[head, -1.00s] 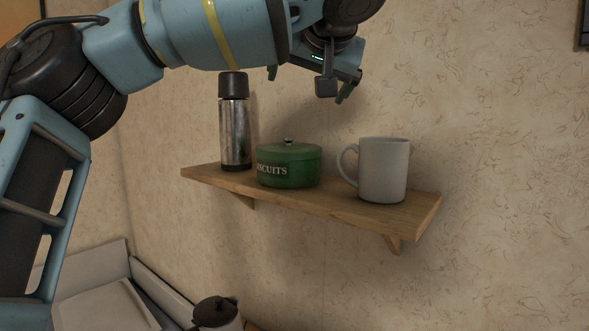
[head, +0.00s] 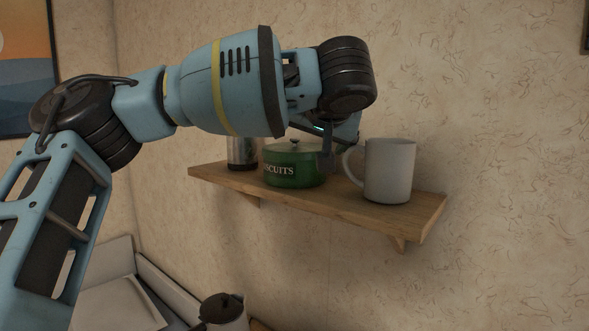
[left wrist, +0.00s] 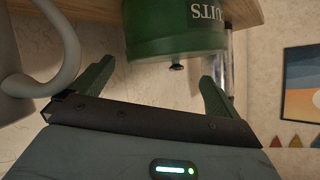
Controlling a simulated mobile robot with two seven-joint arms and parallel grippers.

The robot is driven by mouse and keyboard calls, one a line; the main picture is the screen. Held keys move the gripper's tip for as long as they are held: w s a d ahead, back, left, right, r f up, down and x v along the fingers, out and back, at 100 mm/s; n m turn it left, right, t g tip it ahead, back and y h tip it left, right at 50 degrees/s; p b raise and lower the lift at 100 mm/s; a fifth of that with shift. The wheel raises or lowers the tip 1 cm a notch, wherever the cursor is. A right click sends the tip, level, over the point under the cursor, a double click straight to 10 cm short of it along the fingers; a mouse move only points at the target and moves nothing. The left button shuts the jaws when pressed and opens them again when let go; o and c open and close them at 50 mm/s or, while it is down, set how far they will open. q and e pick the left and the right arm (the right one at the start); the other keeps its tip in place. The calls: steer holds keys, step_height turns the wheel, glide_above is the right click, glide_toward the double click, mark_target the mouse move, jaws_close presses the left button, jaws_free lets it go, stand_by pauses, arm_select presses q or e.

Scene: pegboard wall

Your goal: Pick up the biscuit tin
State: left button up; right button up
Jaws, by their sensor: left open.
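The green biscuit tin (head: 293,170), with a knobbed lid and white lettering, stands upright on the wooden shelf (head: 330,205). It also shows upside down in the left wrist view (left wrist: 172,32), with its dark lid knob toward my gripper. My left gripper (head: 338,148) is above the tin's right side in the head view, partly hidden behind its own wrist. In the left wrist view its two fingers (left wrist: 158,72) are open and apart, pointing at the tin's lid, with nothing between them but the knob region. My right gripper is not in view.
A pale mug (head: 390,172) stands close to the right of the tin and near my left gripper. Below is a dark-lidded pot (head: 222,308). The wall is close behind the shelf.

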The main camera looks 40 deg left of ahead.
mark_target(306, 146)
arm_select(q)
steer(key=x, duration=0.3)
steer(key=shift+w+a+f+p, duration=0.15)
steer(key=shift+w+a+p, duration=0.05)
steer(key=shift+a+p, duration=0.1)
steer(key=shift+w+a+f, duration=0.2)
steer(key=shift+w+a, duration=0.05)
steer(key=shift+a, duration=0.05)
steer(key=shift+c, duration=0.8)
steer(key=shift+d+f, duration=0.1)
steer(key=shift+f, duration=0.1)
steer(key=c, duration=1.6)
steer(key=shift+c, duration=0.2)
